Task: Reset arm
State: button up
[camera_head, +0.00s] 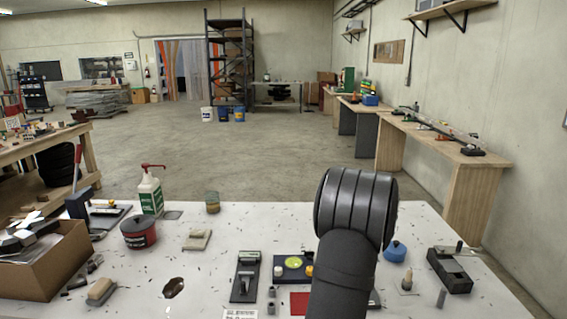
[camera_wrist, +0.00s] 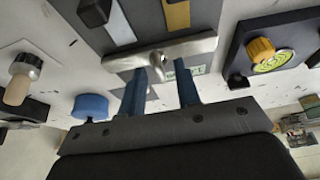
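My gripper (camera_wrist: 167,65) shows in the wrist view with its two blue fingers apart. Its tips are close to a silver metal lever (camera_wrist: 190,47) on a grey panel (camera_wrist: 147,22). I cannot tell whether the tips touch the lever; nothing is clearly clasped between them. In the head view my dark arm rises over the front of the white table (camera_head: 215,265) and hides the gripper and the lever.
A black panel with a green disc (camera_head: 293,262) lies left of my arm, a blue round object (camera_head: 395,251) right of it. A black-and-metal fixture (camera_head: 450,268) stands farther right. A cardboard box (camera_head: 45,265), red tub (camera_head: 138,233) and pump bottle (camera_head: 150,190) stand at left.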

jog(key=shift+m, duration=0.5)
jog(key=shift+w+a+m+g+h, duration=0.1)
jog(key=shift+m+h, duration=0.35)
jog(key=shift+m, duration=0.6)
jog(key=shift+s+a+m+g+h, duration=0.1)
jog(key=shift+m+h, duration=0.3)
jog(key=shift+m, duration=0.6)
jog(key=shift+w+m+g+h, duration=0.1)
jog(key=shift+m+h, duration=0.35)
jog(key=shift+m, duration=0.6)
jog(key=shift+w+a+m+g+h, duration=0.1)
jog(key=shift+m+g+h, duration=0.4)
jog(key=shift+m, duration=1.2)
jog(key=shift+m+g+h, duration=0.3)
jog(key=shift+m+g, duration=0.3)
jog(key=shift+m, duration=1.1)
jog(key=shift+r, duration=0.1)
jog(key=shift+r, duration=0.4)
jog(key=s+a+r+n+t+y, duration=0.1)
jog(key=s+r+n, duration=0.2)
jog(key=r+n, duration=0.35)
jog(key=s+a+r+n+t+y, duration=0.15)
jog(key=s+r+n, duration=0.25)
jog(key=r, duration=0.5)
jog(key=shift+m, duration=0.25)
jog(key=x, duration=1.8)
jog(key=shift+w+d+r, duration=0.15)
